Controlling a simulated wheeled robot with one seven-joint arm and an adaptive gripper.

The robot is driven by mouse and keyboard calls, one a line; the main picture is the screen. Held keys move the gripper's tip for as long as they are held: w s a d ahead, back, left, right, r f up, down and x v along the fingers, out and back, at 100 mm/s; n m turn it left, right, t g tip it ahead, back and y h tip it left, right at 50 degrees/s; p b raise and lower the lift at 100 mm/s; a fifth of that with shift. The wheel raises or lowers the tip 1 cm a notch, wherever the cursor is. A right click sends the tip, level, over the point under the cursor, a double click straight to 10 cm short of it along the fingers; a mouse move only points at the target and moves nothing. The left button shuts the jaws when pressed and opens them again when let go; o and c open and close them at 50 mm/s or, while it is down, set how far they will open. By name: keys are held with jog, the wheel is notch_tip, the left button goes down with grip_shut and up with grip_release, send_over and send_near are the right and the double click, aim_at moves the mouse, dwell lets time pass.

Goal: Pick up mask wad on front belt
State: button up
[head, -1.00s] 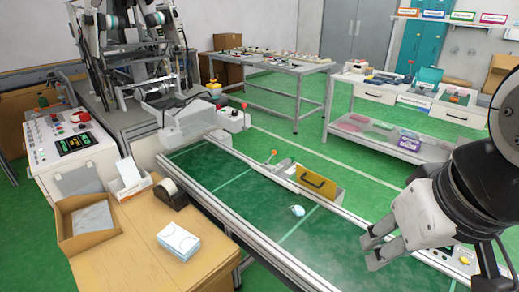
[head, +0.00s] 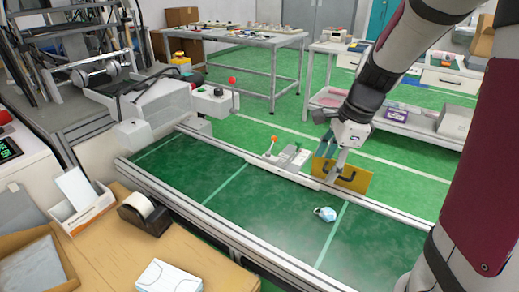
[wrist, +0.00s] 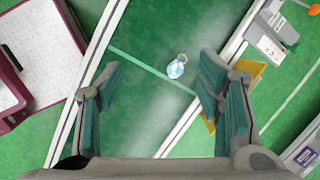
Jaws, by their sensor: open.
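The mask wad (head: 325,214) is a small light-blue and white crumpled lump on the green front belt (head: 270,200), near a pale cross line. In the wrist view the mask wad (wrist: 176,68) lies on the belt beyond the fingertips, roughly midway between them. My gripper (head: 340,160) is above the belt's far rail, in front of the yellow plate in the head view. In the wrist view my gripper (wrist: 158,85) has its two teal-padded fingers spread wide with nothing between them.
A yellow plate (head: 342,176) stands by the belt's far rail, close to my gripper. A wooden table with a tape dispenser (head: 146,213) borders the near side. The belt around the wad is clear.

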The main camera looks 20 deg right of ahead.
jog(key=w+d+f+m+g+h+b, duration=0.1)
jog(key=w+d+f+m+b, duration=0.3)
jog(key=d+f+m, duration=0.7)
jog(key=n+b, duration=0.3)
send_over(330, 211)
jog(key=f, duration=1)
jog(key=shift+s+d, duration=0.2)
jog(key=shift+w+a+f+b, duration=0.1)
jog(key=shift+a+f+b, duration=0.1)
jog(key=shift+f+b, duration=1)
jog(key=shift+w+a+f+b, duration=0.15)
jog(key=shift+f+b, duration=0.2)
jog(key=shift+f, duration=1.55)
jog(key=shift+r, duration=0.1)
jog(key=shift+c, duration=0.5)
jog(key=c, duration=0.7)
jog(key=shift+o, duration=0.2)
